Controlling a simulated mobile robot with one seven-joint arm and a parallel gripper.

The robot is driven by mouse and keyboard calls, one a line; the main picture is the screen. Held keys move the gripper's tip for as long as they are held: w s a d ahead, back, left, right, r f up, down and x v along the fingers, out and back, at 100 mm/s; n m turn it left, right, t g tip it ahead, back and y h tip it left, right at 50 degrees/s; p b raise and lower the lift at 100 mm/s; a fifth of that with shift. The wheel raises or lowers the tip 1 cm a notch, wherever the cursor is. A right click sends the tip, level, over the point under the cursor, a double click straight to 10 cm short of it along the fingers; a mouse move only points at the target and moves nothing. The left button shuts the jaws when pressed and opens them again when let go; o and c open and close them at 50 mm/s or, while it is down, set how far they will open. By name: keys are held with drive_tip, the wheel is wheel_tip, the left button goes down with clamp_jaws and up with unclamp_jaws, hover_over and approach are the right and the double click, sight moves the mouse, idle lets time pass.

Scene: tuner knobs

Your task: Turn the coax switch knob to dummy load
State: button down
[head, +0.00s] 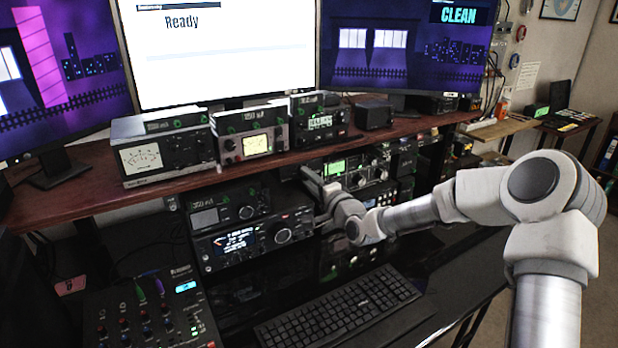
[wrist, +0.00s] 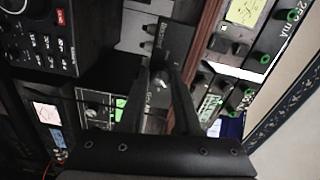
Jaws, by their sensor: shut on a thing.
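The coax switch is a dark box (wrist: 177,42) with pale lettering, ahead of my gripper in the wrist view. Its small knob (wrist: 160,77) shows between the two dark fingers of my gripper (wrist: 161,80). The fingers are shut on the knob, one on each side. The knob's pointer and the position labels are too small and dark to read. In the head view my gripper (head: 312,182) reaches under the wooden shelf, among the stacked radios. The coax switch and knob cannot be made out there.
The wooden shelf (head: 60,205) carries several meters and radios just above my gripper. A radio with a lit display (head: 255,238) sits left of it, and another with a green screen (head: 336,167) is close behind. A keyboard (head: 340,308) lies on the desk below.

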drive_tip(key=shift+m, duration=3.6)
drive_tip(key=c, duration=0.6)
unclamp_jaws()
drive_tip(key=shift+s+d, duration=0.1)
drive_tip(key=v, duration=1.7)
drive_tip(key=shift+p, duration=0.3)
